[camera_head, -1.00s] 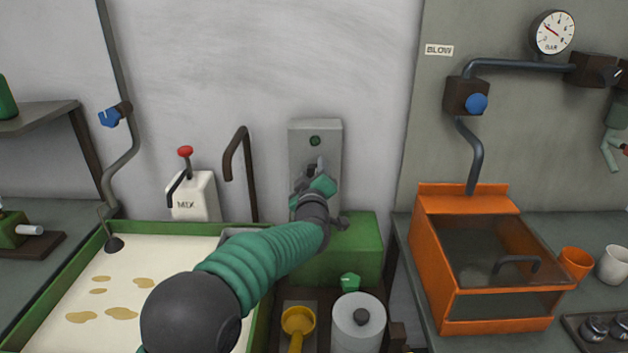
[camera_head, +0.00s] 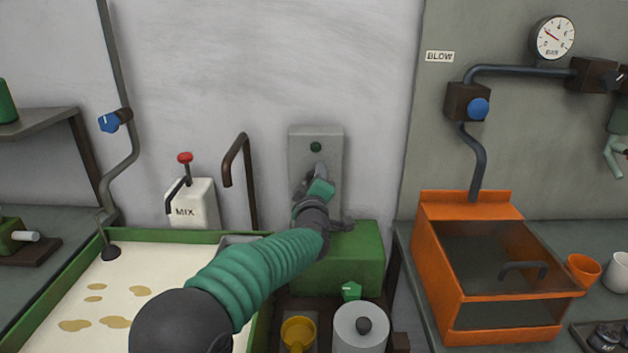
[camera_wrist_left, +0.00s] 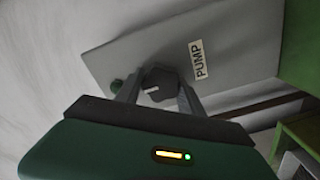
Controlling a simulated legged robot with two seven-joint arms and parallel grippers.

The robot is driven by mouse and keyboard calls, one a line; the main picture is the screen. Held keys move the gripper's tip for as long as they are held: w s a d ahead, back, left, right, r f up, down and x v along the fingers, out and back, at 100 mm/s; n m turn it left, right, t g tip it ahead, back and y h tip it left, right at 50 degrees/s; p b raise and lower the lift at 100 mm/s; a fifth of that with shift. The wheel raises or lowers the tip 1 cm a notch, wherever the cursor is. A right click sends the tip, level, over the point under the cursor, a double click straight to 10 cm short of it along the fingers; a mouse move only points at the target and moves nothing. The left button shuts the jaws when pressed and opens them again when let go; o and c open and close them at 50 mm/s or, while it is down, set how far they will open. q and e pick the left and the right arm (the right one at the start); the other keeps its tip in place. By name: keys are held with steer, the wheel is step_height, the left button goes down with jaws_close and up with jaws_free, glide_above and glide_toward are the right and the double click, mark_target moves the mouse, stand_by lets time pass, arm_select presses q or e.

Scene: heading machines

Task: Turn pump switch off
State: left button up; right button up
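The grey pump switch box (camera_head: 331,144) is on the wall, with a small green lamp (camera_head: 316,147) near its top. In the left wrist view the box carries a PUMP label (camera_wrist_left: 198,60) and the lamp (camera_wrist_left: 116,86). The dark pump switch knob (camera_wrist_left: 160,78) has a short white mark. My left gripper (camera_head: 315,174) is at the box front. In the left wrist view its two fingers (camera_wrist_left: 160,92) lie on either side of the knob and appear to touch it. In the head view the gripper hides the knob. My right gripper is not in view.
A green block (camera_head: 350,265) sits below the box. A vat of pale liquid (camera_head: 120,290) and a MIX lever box (camera_head: 192,205) are to the left. An orange machine (camera_head: 466,205) stands to the right. A yellow scoop (camera_head: 298,332) and white canister (camera_head: 360,340) are below.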

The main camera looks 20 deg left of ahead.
arm_select(q)
steer(key=o, duration=0.4)
steer(key=shift+f, duration=0.3)
steer(key=shift+o, duration=0.2)
steer(key=shift+r, duration=0.15)
steer(key=v, duration=1.6)
steer(key=shift+s, duration=0.35)
steer(key=shift+d, duration=0.1)
